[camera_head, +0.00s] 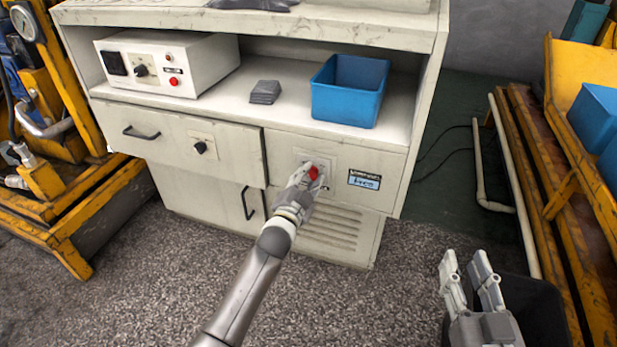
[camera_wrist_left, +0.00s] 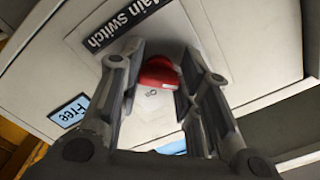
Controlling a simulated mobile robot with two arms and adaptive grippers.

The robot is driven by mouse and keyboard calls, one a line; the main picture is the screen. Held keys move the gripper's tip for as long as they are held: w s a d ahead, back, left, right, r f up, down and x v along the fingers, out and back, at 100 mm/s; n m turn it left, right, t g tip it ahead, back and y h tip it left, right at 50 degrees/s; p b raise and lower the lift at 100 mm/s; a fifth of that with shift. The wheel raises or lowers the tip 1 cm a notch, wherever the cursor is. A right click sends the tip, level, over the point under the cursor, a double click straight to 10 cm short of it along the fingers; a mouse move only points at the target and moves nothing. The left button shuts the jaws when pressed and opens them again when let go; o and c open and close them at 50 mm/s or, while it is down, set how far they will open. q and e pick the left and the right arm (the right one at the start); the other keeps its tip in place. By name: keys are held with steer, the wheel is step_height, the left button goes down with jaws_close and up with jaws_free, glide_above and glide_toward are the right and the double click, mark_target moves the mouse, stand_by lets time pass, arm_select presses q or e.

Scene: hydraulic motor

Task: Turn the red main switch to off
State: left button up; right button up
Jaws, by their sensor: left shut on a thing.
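The red main switch (camera_head: 313,173) sits on a pale plate on the right front panel of the white cabinet. In the left wrist view the red knob (camera_wrist_left: 158,73) shows between the two fingers, below a black "Main Switch" label (camera_wrist_left: 124,25). My left gripper (camera_head: 306,175) is at the panel and shut on the red knob, its fingers on either side. The fingers hide part of the knob and plate, and I cannot tell the switch's setting. My right gripper (camera_head: 466,268) is open and empty at the lower right, away from the cabinet.
A blue "Free" sign (camera_head: 364,180) is right of the switch. A blue bin (camera_head: 350,90), grey cloths (camera_head: 265,92) and a control box (camera_head: 165,62) stand on the shelf. A black selector knob (camera_head: 200,147) is on the drawer. A dark bin (camera_head: 540,310) stands by my right gripper.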

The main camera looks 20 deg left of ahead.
arm_select(q)
steer(key=shift+f, duration=0.15)
steer(key=o, duration=1)
steer(key=s, duration=1.2)
steer(key=shift+a, duration=0.25)
